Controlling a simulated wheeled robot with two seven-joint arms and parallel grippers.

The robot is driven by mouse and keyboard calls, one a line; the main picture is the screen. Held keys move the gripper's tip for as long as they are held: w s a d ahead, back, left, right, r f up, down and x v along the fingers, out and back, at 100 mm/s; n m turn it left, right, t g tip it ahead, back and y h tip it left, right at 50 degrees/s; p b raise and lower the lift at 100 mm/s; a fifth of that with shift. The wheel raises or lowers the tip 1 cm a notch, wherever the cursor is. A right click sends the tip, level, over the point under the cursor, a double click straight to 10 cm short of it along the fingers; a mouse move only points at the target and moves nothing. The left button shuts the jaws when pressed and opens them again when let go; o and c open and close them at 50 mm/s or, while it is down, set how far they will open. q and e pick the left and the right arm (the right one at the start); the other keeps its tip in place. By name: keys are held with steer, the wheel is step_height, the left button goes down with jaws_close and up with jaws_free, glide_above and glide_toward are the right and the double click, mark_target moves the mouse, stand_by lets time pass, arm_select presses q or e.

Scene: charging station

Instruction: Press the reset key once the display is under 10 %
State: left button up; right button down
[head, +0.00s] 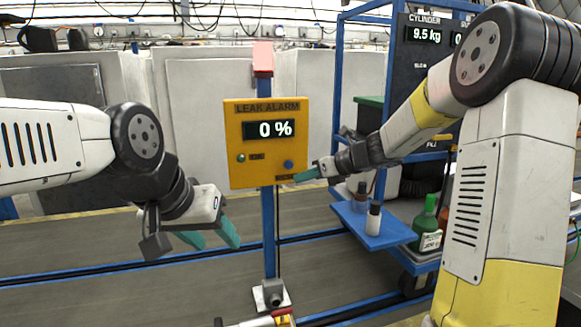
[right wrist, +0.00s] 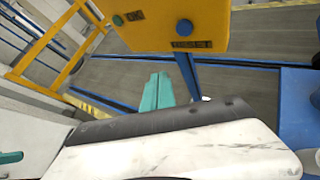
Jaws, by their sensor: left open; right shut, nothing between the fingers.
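The yellow leak alarm box (head: 265,142) stands on a blue post in the middle of the head view. The right wrist view shows the reset key (right wrist: 184,26) above my fingers. My right gripper (head: 304,175) is shut and empty, just right of and below the reset key; contact is not visible. My left gripper (head: 218,238) is open and empty, low and left of the post.
A red lamp (head: 263,58) tops the post. A blue shelf (head: 372,226) with small bottles and a green bottle (head: 427,220) stand at the right, below my right arm. A board above reads CYLINDER 9.5 kg (head: 427,36). The floor left of the post is clear.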

mark_target(296, 168)
steer(key=shift+w+a, duration=0.4)
steer(key=shift+w, duration=0.75)
steer(key=shift+w+a, duration=0.35)
steer(key=shift+w, duration=0.85)
steer(key=shift+w+a, duration=0.4)
steer(key=shift+w, duration=0.75)
steer(key=shift+w, duration=0.1)
steer(key=shift+w+a, duration=0.1)
steer(key=shift+w, duration=0.2)
steer(key=shift+w+a, duration=0.15)
steer(key=shift+w, duration=0.25)
steer(key=shift+s, duration=0.1)
steer(key=shift+s+d, duration=0.25)
steer(key=shift+s, duration=0.45)
steer(key=shift+s, duration=0.1)
steer(key=s, duration=0.1)
steer(key=s+d, duration=0.1)
steer(key=s, duration=0.2)
steer(key=shift+s+d, duration=0.25)
steer(key=shift+s, duration=0.05)
